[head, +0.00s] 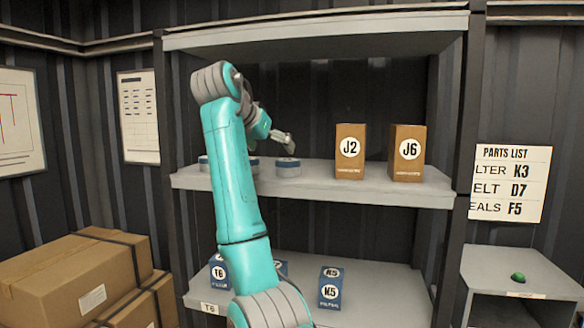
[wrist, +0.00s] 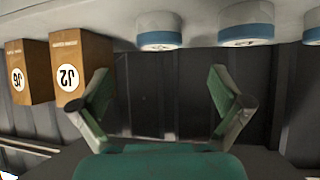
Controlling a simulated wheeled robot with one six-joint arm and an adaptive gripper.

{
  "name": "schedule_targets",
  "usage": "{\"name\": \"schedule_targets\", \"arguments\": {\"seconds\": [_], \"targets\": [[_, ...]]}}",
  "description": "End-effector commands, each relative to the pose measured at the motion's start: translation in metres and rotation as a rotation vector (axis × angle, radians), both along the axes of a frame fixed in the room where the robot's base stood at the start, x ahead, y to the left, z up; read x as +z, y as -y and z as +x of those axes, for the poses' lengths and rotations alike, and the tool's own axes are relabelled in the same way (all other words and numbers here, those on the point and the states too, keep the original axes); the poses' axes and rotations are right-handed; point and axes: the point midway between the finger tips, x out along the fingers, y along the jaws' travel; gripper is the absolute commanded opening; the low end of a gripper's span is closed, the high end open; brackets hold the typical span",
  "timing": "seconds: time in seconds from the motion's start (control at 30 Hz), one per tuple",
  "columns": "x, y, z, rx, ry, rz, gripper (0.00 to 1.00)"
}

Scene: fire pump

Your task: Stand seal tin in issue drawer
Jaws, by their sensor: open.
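Several round white tins with blue bands stand on the middle shelf. The rightmost tin (head: 288,167) is fully in view, another tin (head: 253,165) is partly behind my arm, and a third (head: 204,163) shows at the arm's left. Their labels are unreadable. No drawer is clearly identifiable; a grey open-fronted unit (head: 515,262) stands at the right.
Brown boxes J2 (head: 350,153) and J6 (head: 407,154) stand right of the tins. The shelf above (head: 320,32) limits height. Blue boxes, including K5 (head: 331,288), stand on the lower shelf. A green object (head: 518,277) sits on the grey unit. Cartons (head: 75,275) are stacked at left.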

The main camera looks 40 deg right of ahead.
Motion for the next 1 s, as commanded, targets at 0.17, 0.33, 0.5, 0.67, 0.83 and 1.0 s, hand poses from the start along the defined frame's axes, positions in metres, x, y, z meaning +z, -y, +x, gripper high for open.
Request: {"name": "schedule_targets", "arguments": {"seconds": [0.17,0.33,0.5,0.67,0.83,1.0], "targets": [[-0.008,0.012,0.005,-0.002,-0.003,0.002,1.0],[-0.023,0.031,0.015,-0.002,-0.003,0.002,1.0],[-0.03,0.041,0.02,-0.001,-0.001,0.002,1.0],[-0.037,0.051,0.024,-0.002,-0.002,0.001,1.0],[-0.049,0.069,0.033,-0.002,-0.001,0.002,1.0],[-0.057,0.08,0.039,0.0,0.0,0.001,1.0]]}}
